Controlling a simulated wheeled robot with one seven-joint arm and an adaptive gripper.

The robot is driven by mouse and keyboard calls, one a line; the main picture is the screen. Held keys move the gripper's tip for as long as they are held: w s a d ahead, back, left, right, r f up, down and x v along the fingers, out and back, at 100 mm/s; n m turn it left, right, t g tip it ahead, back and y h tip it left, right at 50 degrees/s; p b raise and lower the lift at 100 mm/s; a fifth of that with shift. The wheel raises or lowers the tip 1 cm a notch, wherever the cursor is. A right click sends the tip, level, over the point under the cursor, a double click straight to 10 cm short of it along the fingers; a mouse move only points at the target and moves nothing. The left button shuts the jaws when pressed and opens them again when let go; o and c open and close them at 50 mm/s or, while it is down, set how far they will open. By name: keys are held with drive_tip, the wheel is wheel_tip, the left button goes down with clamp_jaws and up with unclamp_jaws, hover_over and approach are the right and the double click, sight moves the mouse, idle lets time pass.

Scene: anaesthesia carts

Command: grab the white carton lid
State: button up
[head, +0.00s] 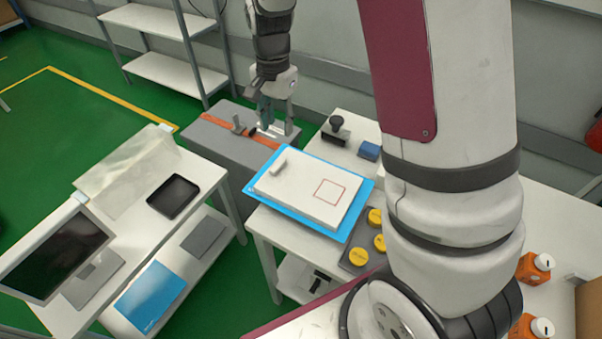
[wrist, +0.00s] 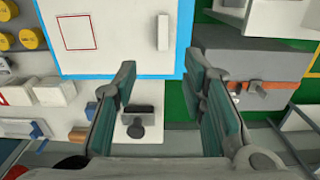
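The white carton lid (head: 297,191) is a flat white panel with a red square outline and a small raised white grip bar (head: 278,164) near its left corner. It lies on a blue sheet or tray (head: 361,203) on the white table. In the wrist view the lid (wrist: 120,52) and its bar (wrist: 163,32) are at the top, beyond my fingertips. My gripper (head: 266,118) is above and behind the lid, over the grey cabinet side, apart from it. In the wrist view my gripper (wrist: 160,78) is open, with nothing between its fingers.
A grey cabinet (head: 213,140) with an orange strap stands behind the lid. A black-knobbed device (head: 336,128) and a blue block (head: 369,151) are beside the lid. Yellow-capped items (head: 375,217) stand near its right edge. Another cart at left holds a black tray (head: 173,195).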

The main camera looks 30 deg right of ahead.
hover_over(278, 164)
drive_tip(key=f, duration=0.8)
drive_tip(key=shift+d+f, duration=0.1)
drive_tip(key=shift+d, duration=0.25)
drive_tip(key=shift+a+f+p, duration=0.2)
drive_tip(key=shift+f+p, duration=0.1)
drive_tip(key=shift+f, duration=1)
drive_tip(key=shift+a+f+p, duration=0.15)
drive_tip(key=shift+f+p, duration=0.1)
drive_tip(key=shift+f, duration=1.05)
drive_tip(key=shift+c, duration=0.3)
clamp_jaws()
